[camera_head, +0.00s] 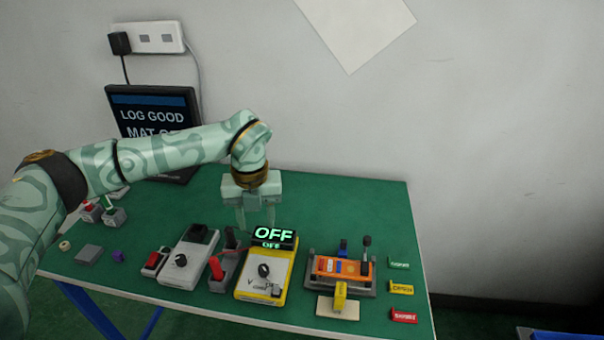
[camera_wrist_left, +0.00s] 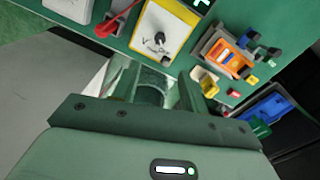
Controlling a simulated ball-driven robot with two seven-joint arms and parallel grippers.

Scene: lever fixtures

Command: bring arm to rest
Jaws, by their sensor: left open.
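My left arm comes in from the left and my left gripper (camera_head: 256,222) points down behind the yellow meter box (camera_head: 262,275). Its two fingers are apart with nothing seen between them; they also show in the left wrist view (camera_wrist_left: 155,90). The meter box carries a black display reading OFF (camera_head: 274,236) and a dark knob. Left of it is a fixture with a red lever (camera_head: 216,268) and a dark lever. To the right, an orange module (camera_head: 342,268) sits in a grey fixture with upright dark and blue handles and a yellow one in front. My right gripper is out of view.
The green table (camera_head: 380,210) has free room at its back right. A white-grey box (camera_head: 187,262) stands left of the levers. Coloured tags (camera_head: 402,289) line the right edge. A monitor (camera_head: 150,105) is at the back left, partly behind my arm.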

